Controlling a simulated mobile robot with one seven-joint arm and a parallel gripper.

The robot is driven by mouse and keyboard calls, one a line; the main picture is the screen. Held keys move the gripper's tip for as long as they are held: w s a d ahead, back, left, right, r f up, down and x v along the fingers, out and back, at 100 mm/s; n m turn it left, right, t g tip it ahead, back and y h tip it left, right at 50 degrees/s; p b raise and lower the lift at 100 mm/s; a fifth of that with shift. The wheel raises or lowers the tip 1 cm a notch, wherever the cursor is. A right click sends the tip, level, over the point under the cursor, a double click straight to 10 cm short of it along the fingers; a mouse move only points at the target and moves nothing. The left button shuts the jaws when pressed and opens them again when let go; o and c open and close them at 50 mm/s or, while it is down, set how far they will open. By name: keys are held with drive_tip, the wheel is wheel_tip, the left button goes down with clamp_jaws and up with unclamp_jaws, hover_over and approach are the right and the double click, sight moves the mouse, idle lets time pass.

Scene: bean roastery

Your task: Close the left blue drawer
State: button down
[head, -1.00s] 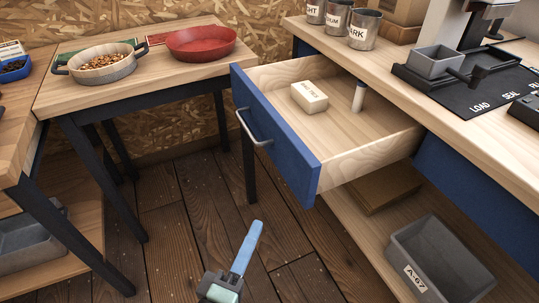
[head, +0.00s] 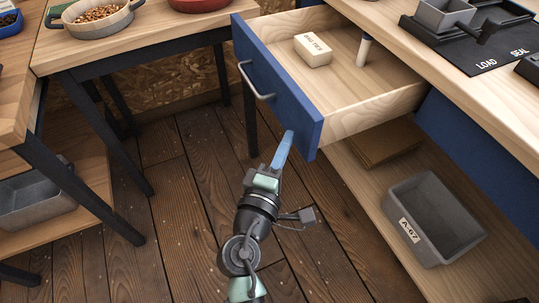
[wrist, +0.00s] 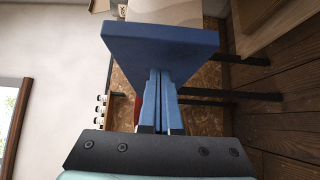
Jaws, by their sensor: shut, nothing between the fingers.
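The left blue drawer (head: 290,101) is pulled well out of the bench, with its blue front and metal bar handle (head: 257,81) facing left. Inside it lie a cream box with lettering (head: 313,50) and a short pale cylinder with a dark end (head: 365,48). My gripper (head: 287,138) is shut and empty, its blue fingers at the lower near corner of the drawer front. In the wrist view the blue drawer front (wrist: 160,45) is straight ahead of the shut fingertips (wrist: 160,76). I cannot tell whether they touch it.
A grey bin marked A-67 (head: 437,220) stands on the bench's lower shelf. The bench top (head: 400,30) holds a black mat (head: 470,52) and a grey tray. A side table (head: 150,40) with bowls stands at the left. The wooden floor (head: 180,220) between is clear.

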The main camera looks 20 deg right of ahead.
drive_tip(key=shift+d, duration=0.6)
